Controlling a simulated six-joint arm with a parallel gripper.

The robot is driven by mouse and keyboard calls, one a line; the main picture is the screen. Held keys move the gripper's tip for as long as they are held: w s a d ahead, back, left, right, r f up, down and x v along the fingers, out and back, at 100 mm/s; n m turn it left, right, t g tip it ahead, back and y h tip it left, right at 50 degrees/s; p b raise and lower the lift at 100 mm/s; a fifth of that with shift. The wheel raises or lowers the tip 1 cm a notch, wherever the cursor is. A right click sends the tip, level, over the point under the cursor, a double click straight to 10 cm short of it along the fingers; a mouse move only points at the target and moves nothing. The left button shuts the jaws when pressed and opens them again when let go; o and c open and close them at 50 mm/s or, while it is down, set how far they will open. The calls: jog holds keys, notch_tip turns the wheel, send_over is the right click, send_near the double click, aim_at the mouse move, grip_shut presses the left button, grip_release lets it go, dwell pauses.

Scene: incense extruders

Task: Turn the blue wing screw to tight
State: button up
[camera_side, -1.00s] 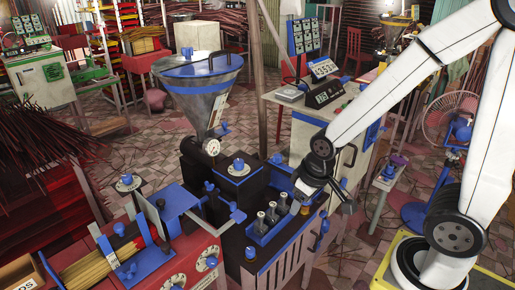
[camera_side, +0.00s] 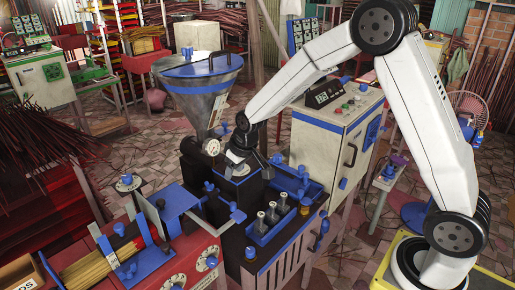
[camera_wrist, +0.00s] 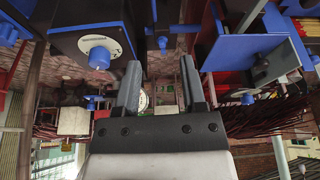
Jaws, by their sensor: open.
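Several blue knobs and screws show, and I cannot tell for certain which is the wing screw. In the wrist view a blue knob (camera_wrist: 99,57) sits on a round marked dial on a dark block, left of my fingers and apart from them. My gripper (camera_wrist: 160,64) is open, with nothing held between its two dark fingers. In the side view my gripper (camera_side: 238,162) hangs over the blue-edged dark block of the extruder, beside the funnel. It largely hides the knob and dial on top of that block.
The metal funnel hopper (camera_side: 200,95) stands just behind and left of my gripper. A blue tray (camera_side: 268,225) with several grey-topped bottles is in front. The white cabinet (camera_side: 330,135) stands to the right. A red bench (camera_side: 170,265) fills the front left.

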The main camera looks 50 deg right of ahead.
send_near(209, 183)
jog(key=f, duration=0.1)
jog(key=shift+w+d+f+t, duration=0.1)
jog(key=shift+f+t, duration=0.15)
jog(key=shift+t, duration=0.05)
jog(key=shift+f, duration=0.15)
jog(key=shift+x, duration=3.7)
grip_shut()
